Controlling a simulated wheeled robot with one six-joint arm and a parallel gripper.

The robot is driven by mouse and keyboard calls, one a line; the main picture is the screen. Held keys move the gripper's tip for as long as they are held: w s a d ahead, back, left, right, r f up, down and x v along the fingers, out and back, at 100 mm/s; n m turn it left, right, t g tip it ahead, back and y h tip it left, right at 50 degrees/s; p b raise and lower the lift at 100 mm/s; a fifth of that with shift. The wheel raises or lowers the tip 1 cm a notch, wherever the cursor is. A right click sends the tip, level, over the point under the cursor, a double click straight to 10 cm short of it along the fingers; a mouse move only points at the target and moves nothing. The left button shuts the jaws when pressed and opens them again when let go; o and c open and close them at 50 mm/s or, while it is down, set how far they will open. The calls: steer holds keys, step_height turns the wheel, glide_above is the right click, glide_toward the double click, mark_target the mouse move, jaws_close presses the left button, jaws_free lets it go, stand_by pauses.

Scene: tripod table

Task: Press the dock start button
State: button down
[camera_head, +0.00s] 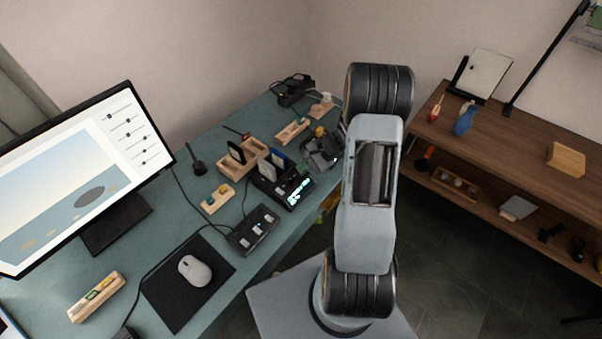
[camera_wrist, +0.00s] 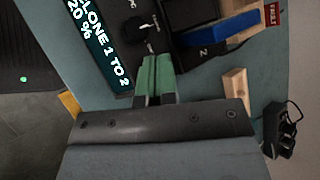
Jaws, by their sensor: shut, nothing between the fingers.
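The dark dock (camera_head: 268,187) stands on the desk with upright drives in its slots and a lit display at its right end. In the wrist view the display (camera_wrist: 95,42) reads "…LONE 1 TO 2" and "20 %", its left part cut off. A blue drive (camera_wrist: 222,30) sits in the dock there. A small black knob-like part (camera_wrist: 137,32), probably the start button, lies beside the display. My gripper (camera_wrist: 153,62), with green fingers, is shut and empty, its tips close by this part. I cannot tell whether they touch it. In the head view my gripper cannot be made out clearly.
A red "FAULT" label (camera_wrist: 272,14) and a wooden block (camera_wrist: 236,92) are near the dock. A box with switches (camera_head: 252,229), a mouse (camera_head: 195,270) and a monitor (camera_head: 85,175) share the desk (camera_head: 215,150). A wooden shelf (camera_head: 500,155) stands at right.

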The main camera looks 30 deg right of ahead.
mark_target(303, 173)
steer(key=shift+r+p, duration=1.55)
steer(key=shift+r, duration=0.95)
